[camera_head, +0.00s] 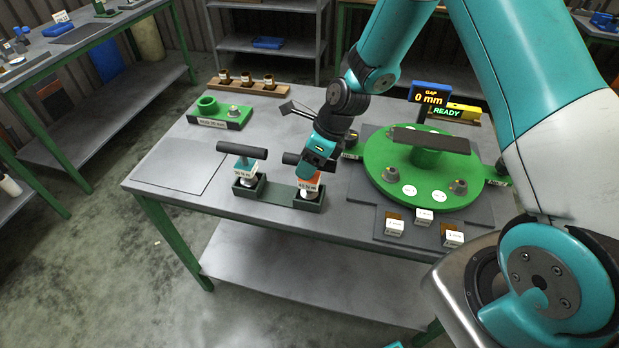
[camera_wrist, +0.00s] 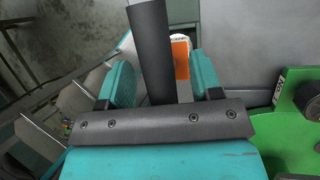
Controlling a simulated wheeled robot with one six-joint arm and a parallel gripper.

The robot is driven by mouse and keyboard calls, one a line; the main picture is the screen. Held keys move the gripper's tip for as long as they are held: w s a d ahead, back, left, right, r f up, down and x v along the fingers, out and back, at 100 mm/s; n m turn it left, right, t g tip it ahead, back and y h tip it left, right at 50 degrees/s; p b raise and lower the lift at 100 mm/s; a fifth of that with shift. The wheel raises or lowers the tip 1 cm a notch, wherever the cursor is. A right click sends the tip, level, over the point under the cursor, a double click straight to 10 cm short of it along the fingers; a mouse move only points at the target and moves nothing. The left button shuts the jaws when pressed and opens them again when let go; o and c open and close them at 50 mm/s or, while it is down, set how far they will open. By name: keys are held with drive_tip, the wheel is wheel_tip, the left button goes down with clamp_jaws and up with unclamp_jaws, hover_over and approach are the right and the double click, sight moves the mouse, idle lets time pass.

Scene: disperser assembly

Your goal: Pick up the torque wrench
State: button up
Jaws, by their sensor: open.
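Two T-handled tools, which look like torque wrenches, stand upright in a green holder (camera_head: 278,192) near the table's front edge. The left tool (camera_head: 244,166) has a teal body and a black crossbar. The right tool (camera_head: 308,184) has an orange body and is partly hidden by my gripper (camera_head: 312,168). In the wrist view my gripper (camera_wrist: 161,68) is open, with its teal fingers apart. The black handle (camera_wrist: 152,50) shows between them, with an orange patch (camera_wrist: 181,60) behind it. I cannot tell whether the fingers touch the handle.
A green round turntable (camera_head: 385,180) stands close on the right, with a display (camera_head: 430,95) reading 0 mm and READY behind it. White-labelled blocks (camera_head: 424,217) lie in front. A green fixture (camera_head: 220,113) and a brown rack (camera_head: 248,82) stand behind. The table's left end (camera_head: 180,165) is clear.

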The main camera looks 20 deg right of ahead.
clamp_jaws()
drive_tip(key=shift+r, duration=0.15)
